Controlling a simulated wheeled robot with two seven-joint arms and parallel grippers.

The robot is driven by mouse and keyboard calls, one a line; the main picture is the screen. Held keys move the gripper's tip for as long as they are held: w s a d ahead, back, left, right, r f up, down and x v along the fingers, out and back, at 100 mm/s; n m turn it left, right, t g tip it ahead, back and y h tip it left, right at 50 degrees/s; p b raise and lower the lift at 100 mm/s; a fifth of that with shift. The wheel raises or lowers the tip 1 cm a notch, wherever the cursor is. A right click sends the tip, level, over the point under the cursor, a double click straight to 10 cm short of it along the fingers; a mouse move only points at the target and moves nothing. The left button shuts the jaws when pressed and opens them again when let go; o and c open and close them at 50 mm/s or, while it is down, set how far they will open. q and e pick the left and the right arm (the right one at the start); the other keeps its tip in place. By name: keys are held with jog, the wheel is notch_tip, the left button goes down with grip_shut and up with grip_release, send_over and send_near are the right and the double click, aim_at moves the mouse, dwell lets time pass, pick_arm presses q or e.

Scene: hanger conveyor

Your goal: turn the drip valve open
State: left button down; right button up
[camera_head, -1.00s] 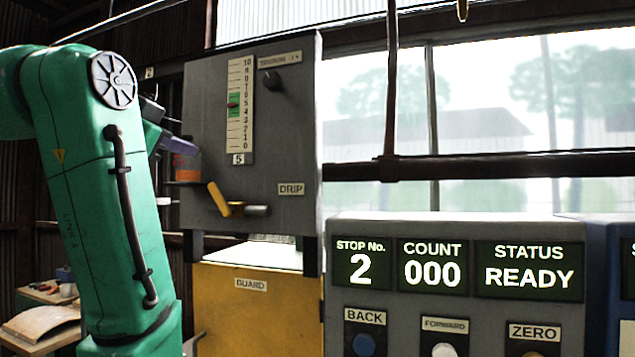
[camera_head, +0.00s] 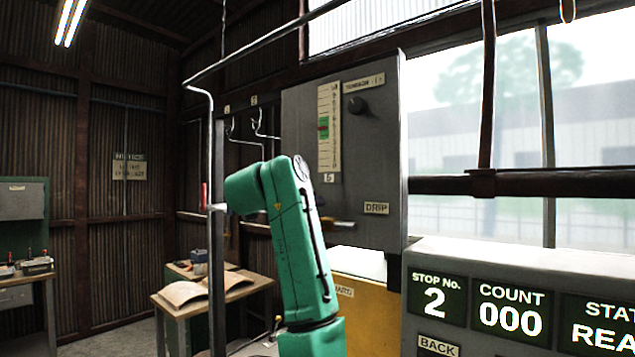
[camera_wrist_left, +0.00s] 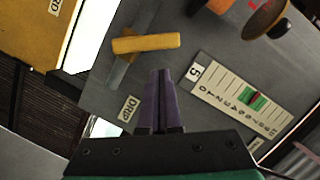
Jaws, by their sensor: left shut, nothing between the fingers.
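The drip valve's yellow handle (camera_wrist_left: 146,43) shows in the left wrist view, set at an angle across a grey metal bar (camera_wrist_left: 124,72) on the grey panel (camera_wrist_left: 190,50). The DRIP label (camera_wrist_left: 130,107) is beside it. My left gripper (camera_wrist_left: 160,74) has purple fingers, closed together and empty. In the picture its tips are just below the handle, apart from it; their depth to the panel is hard to judge. In the head view, my green left arm hides the gripper and most of the valve, below the panel (camera_head: 385,150) scale. My right gripper is out of view.
The panel carries a white scale (camera_head: 329,128) and a black knob (camera_head: 357,105). A yellow guard box (camera_head: 365,310) stands below it. The display console (camera_head: 450,258) is at the right. A wooden table (camera_head: 235,285) is at the left. An orange object (camera_wrist_left: 220,5) sits near the valve.

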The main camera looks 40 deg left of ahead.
pick_arm(q)
jog(key=shift+a+f+n, duration=0.2)
jog(key=shift+a+f, duration=0.05)
jog(key=shift+a, duration=0.3)
jog(key=shift+a+f+n, duration=0.2)
jog(key=shift+a+f, duration=0.05)
jog(key=shift+a, duration=0.25)
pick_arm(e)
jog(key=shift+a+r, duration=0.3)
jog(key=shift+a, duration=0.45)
